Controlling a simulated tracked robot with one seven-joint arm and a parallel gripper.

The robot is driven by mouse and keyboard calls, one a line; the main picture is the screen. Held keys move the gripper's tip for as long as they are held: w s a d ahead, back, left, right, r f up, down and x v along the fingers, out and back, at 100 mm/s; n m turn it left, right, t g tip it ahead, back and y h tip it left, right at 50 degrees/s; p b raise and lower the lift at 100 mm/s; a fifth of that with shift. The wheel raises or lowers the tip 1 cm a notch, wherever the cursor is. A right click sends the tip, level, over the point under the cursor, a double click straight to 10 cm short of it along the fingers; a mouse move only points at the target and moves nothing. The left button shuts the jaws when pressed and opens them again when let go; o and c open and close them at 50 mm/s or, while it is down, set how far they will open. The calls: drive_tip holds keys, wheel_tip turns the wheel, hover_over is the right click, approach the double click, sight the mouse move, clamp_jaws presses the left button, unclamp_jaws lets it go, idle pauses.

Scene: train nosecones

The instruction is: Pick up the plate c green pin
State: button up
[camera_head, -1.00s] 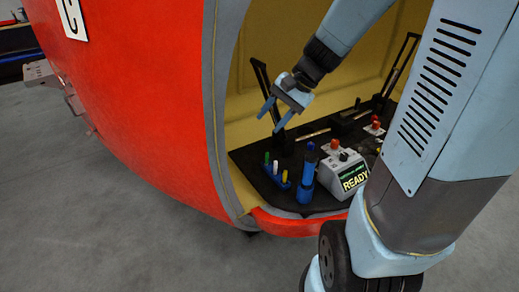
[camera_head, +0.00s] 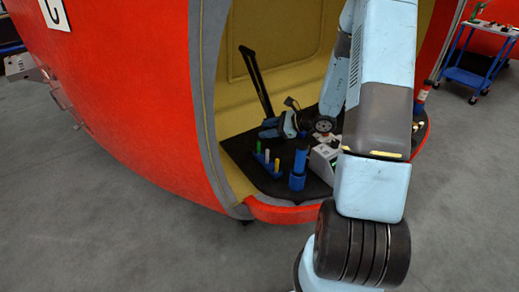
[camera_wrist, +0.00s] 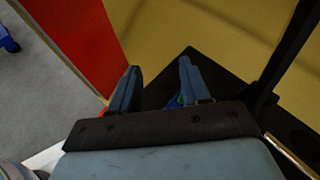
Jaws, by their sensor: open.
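The green pin (camera_head: 258,147) stands upright at the left end of a small blue holder (camera_head: 268,163) on the black shelf inside the red nosecone. A white pin (camera_head: 267,156) and a yellow pin (camera_head: 277,165) stand beside it. My gripper (camera_head: 266,128) is open, low over the shelf, just behind and above the green pin, with its fingers pointing left. In the wrist view my two blue fingers (camera_wrist: 160,72) are apart. A bit of blue and green shows by the right finger's base, mostly hidden; I cannot tell what it is.
A blue cylinder (camera_head: 299,168) stands right of the holder. A grey box (camera_head: 323,160) is partly hidden by my arm. A black bar (camera_head: 256,80) rises behind the pins. The red nosecone wall (camera_head: 140,100) bounds the opening at left. A blue cart (camera_head: 476,70) stands far right.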

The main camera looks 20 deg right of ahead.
sight(258, 148)
drive_tip(key=w+d+f+m+t+h, duration=0.2)
drive_tip(key=d+f+m, duration=0.25)
drive_tip(key=f, duration=0.45)
drive_tip(key=shift+m+t, duration=0.3)
drive_tip(key=shift+m, duration=0.05)
drive_tip(key=shift+r+x, duration=0.2)
drive_tip(key=shift+x, duration=3.45)
drive_tip(key=shift+a, duration=0.2)
drive_tip(key=shift+c, duration=0.4)
clamp_jaws()
